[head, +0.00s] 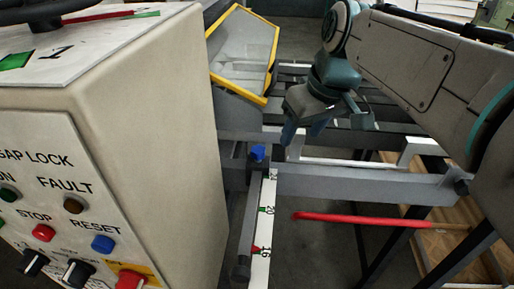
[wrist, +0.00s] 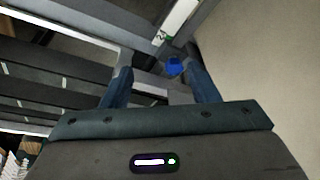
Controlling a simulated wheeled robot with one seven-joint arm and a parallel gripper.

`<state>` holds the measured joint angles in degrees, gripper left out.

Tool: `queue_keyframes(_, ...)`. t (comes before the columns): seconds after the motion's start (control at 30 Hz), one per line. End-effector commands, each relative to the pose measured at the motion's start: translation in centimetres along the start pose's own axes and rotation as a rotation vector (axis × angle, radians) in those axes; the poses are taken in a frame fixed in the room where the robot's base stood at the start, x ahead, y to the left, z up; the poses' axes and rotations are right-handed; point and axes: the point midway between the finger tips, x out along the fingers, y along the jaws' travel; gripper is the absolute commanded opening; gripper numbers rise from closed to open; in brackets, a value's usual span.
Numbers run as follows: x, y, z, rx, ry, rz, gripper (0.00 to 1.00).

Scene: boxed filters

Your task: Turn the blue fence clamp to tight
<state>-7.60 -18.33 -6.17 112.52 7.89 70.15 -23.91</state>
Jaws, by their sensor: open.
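The blue fence clamp (head: 258,153) is a small blue knob at the far end of the ruled fence scale, by the grey rail. My gripper (head: 303,132) is open, with its dark blue fingers pointing down, to the right of the clamp and apart from it in the head view. In the wrist view, the clamp (wrist: 174,66) appears between the fingers of my gripper (wrist: 158,68), closer to the right finger. I cannot tell how tight the clamp is, and no contact with it shows.
A beige control cabinet (head: 180,110) with buttons stands close on the left. A white scale (head: 262,225) runs toward the front beside a dark bar. A red-ended rod (head: 350,219) lies to the right below the grey rail (head: 370,184). A yellow-edged guard (head: 243,55) stands behind.

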Motion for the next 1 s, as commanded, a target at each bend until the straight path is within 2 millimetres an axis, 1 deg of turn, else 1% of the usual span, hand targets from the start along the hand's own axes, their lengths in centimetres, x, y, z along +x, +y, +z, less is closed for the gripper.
queue_keyframes(0.03, 1.6, 0.2, -0.8, -0.052, 0.010, -0.017, 0.54)
queue_keyframes(0.2, 1.6, 0.1, -4.0, -0.231, 0.037, -0.067, 0.54)
queue_keyframes(0.3, 1.5, -0.1, -5.2, -0.316, 0.049, -0.085, 0.54)
queue_keyframes(0.5, 1.0, -0.3, -6.4, -0.411, 0.064, -0.103, 0.54)
queue_keyframes(0.63, 1.6, -0.5, -6.6, -0.427, 0.065, -0.107, 0.54)
queue_keyframes(0.77, 3.5, -0.7, -6.6, -0.426, 0.063, -0.108, 0.54)
queue_keyframes(1.0, 8.8, -1.3, -6.8, -0.425, 0.062, -0.107, 0.54)
